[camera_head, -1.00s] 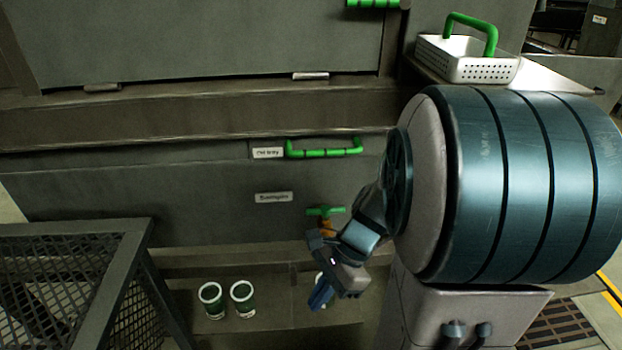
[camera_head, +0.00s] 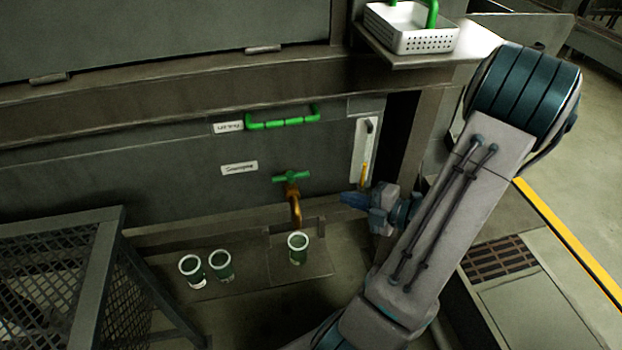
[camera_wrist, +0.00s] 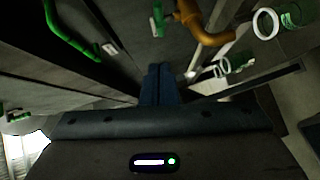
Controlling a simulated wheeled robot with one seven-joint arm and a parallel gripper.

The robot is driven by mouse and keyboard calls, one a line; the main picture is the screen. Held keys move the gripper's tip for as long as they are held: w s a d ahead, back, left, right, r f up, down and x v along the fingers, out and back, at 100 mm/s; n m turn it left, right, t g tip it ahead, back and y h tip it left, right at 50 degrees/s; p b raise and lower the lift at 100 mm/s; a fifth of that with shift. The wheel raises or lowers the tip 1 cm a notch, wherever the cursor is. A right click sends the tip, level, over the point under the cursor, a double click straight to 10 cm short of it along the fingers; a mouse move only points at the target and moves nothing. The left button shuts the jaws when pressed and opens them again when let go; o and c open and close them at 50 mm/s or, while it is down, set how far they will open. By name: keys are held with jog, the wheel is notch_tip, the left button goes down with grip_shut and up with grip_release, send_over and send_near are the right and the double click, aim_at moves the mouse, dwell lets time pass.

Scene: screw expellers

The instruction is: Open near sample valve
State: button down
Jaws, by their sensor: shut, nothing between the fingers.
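The sample valve is a brass spout (camera_head: 294,205) with a green T-handle (camera_head: 291,177) on the grey machine front in the head view. In the wrist view the brass spout (camera_wrist: 205,28) and the green handle (camera_wrist: 158,18) show at the top. A green cup with a white rim (camera_head: 298,249) stands below the spout. My gripper (camera_head: 346,200) is to the right of the valve, apart from it, with blue fingers pointing left. In the wrist view its fingers (camera_wrist: 160,85) are together and hold nothing.
Two more green cups (camera_head: 190,270) (camera_head: 221,265) stand left on the ledge. A green drawer handle (camera_head: 283,120) is above the valve. A white perforated basket (camera_head: 412,28) sits on a shelf at upper right. A mesh cage (camera_head: 50,270) stands at lower left.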

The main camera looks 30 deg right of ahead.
jog(key=b, duration=0.4)
send_near(297, 176)
jog(key=a, duration=0.4)
jog(key=w, duration=0.1)
jog(key=w+f+b, duration=0.1)
jog(key=w+d, duration=0.1)
jog(key=w, duration=0.1)
jog(key=shift+f+b, duration=0.15)
jog(key=shift+b, duration=0.25)
jog(key=shift+w+d, duration=0.1)
jog(key=shift+w, duration=0.3)
